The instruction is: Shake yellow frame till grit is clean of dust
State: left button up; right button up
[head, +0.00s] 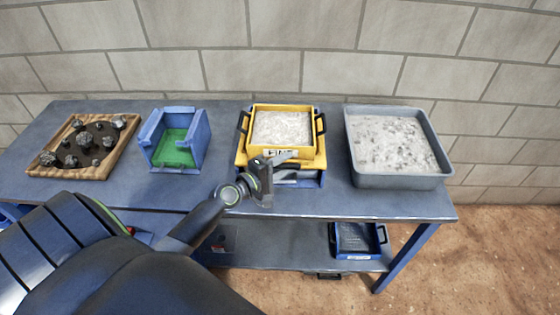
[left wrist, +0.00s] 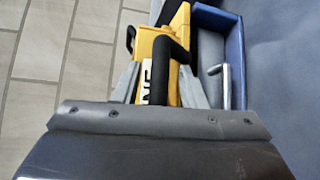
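The yellow frame (head: 312,158) stands on a blue holder (head: 318,180) at the middle of the table, with pale, dusty-looking grit (head: 283,127) in its top and black handles at its sides. My left gripper (head: 284,167) is at its front, just below the front label. In the left wrist view the yellow frame (left wrist: 147,42) lies beyond the fingers, and a black handle (left wrist: 172,55) shows between the two spread grey fingers (left wrist: 157,70). The gripper looks open; I cannot tell whether a finger touches. My right gripper is not in view.
A grey tray (head: 354,165) of pale powder and lumps stands to the right. A blue bin with a green floor (head: 207,145) and a wooden tray of dark rocks (head: 132,128) stand to the left. A black and blue tray (head: 357,238) sits on the lower shelf.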

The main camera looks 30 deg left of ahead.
pick_arm(q)
jog(key=b+v, duration=0.5)
jog(key=v, duration=1.2)
jog(key=shift+s, duration=0.2)
jog(key=shift+r, duration=0.1)
jog(key=p+x, duration=0.5)
jog(key=x, duration=1.2)
jog(key=shift+w, duration=0.25)
grip_shut()
